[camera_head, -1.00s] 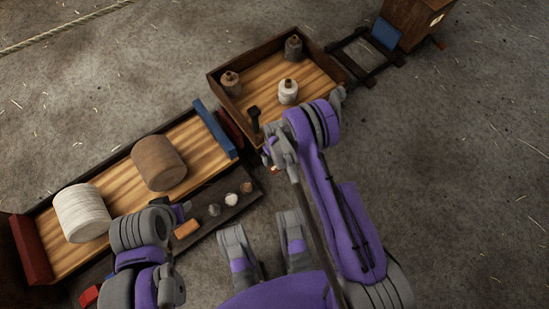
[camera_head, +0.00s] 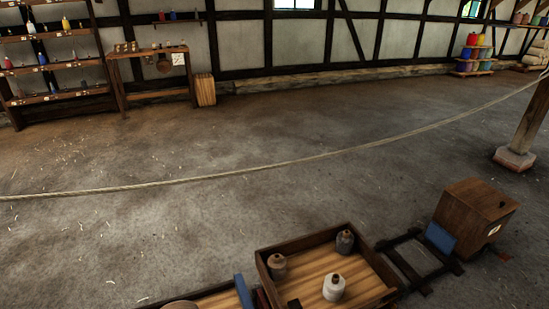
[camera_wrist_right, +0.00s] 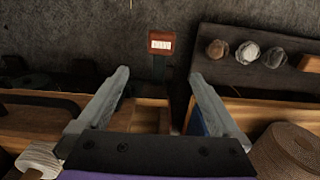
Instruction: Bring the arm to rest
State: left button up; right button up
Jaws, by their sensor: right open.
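My right gripper (camera_wrist_right: 158,76) shows only in the right wrist view. Its two grey fingers are spread apart with nothing between them. It hangs above the wooden trays, with a gap between two tray parts and a small red block with a white label (camera_wrist_right: 161,43) ahead of the fingertips. A brown wound spool (camera_wrist_right: 290,152) lies to the right of the fingers, and part of a white one (camera_wrist_right: 40,158) shows at lower left. Neither arm shows in the head view, and my left gripper is out of view.
A wooden tray (camera_head: 378,298) with three bottles stands in front, beside a wooden box (camera_head: 476,215) on a dark track. A rope (camera_head: 290,163) stretches across the room. A post (camera_head: 530,125) stands at right. The floor between the rope and the back wall is clear.

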jog(key=s+d+r+m+t, duration=0.1)
jog(key=s+r, duration=0.1)
jog(key=r, duration=1.1)
jog(key=s+d+r+m+t, duration=0.1)
jog(key=r, duration=1.2)
jog(key=s+d+r+m+t, duration=0.1)
jog(key=s+r, duration=0.5)
jog(key=s, duration=0.3)
jog(key=s+d+r+m+t, duration=0.1)
jog(key=s+r, duration=0.4)
jog(key=s, duration=0.5)
pick_arm(q)
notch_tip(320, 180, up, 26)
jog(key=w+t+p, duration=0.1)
jog(key=p, duration=2.1)
jog(key=shift+p, duration=0.4)
pick_arm(e)
notch_tip(320, 180, up, 26)
jog(key=w+t, duration=0.1)
jog(key=shift+w+d, duration=0.2)
